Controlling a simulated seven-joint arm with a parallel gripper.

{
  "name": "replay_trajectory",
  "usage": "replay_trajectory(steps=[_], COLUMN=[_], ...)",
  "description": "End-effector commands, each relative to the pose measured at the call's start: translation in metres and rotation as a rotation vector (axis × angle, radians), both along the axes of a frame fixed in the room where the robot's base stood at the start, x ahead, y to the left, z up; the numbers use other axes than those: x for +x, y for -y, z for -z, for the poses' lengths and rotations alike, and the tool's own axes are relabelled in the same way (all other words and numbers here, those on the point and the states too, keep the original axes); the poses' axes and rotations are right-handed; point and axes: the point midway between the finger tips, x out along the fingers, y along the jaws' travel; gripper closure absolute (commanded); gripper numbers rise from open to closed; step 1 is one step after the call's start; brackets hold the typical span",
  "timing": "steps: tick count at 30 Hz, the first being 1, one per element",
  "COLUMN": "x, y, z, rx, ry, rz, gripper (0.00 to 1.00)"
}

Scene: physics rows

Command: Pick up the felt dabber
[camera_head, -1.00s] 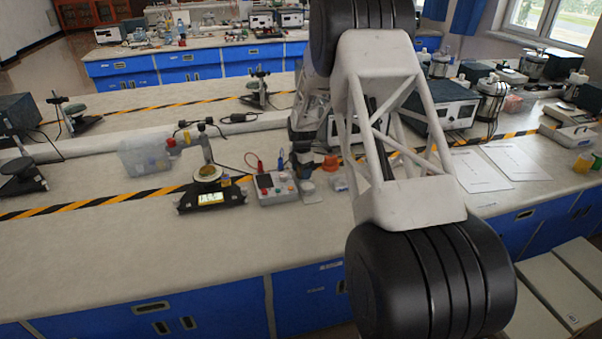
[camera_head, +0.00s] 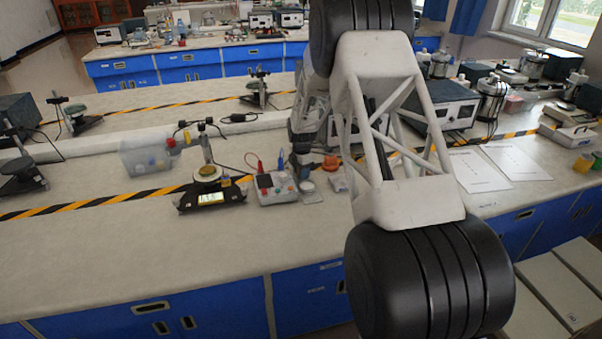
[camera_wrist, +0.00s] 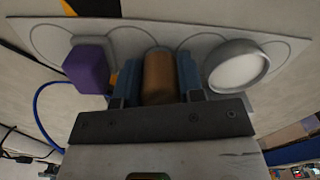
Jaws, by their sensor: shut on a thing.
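In the wrist view, a brown cylinder (camera_wrist: 158,76), which looks like the felt dabber, stands between the two blue fingers of my gripper (camera_wrist: 158,80). The fingers are shut on its sides. Its lower end is hidden by the gripper body, and I cannot tell whether it touches the surface. In the head view my arm covers much of the middle, and the dabber cannot be made out there.
A purple block (camera_wrist: 88,68) is close left of the fingers, and a round white dish (camera_wrist: 238,68) close right. Both are by a pale board (camera_wrist: 200,27) with outlined circles. In the head view, a scale (camera_head: 210,195) and control box (camera_head: 275,188) stand on the bench.

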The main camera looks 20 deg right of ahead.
Motion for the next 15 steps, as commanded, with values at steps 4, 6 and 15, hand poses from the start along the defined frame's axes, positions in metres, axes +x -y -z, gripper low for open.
replay_trajectory(steps=[4,6,15], x=[0.0001,0.0001,0.0002], y=[0.0,0.0,0.0], z=[-0.0002,-0.0003,-0.0098], rx=[0.0,0.0,0.0], ry=[0.0,0.0,0.0], rz=[0.0,0.0,0.0], gripper=[0.91,0.91,0.91])
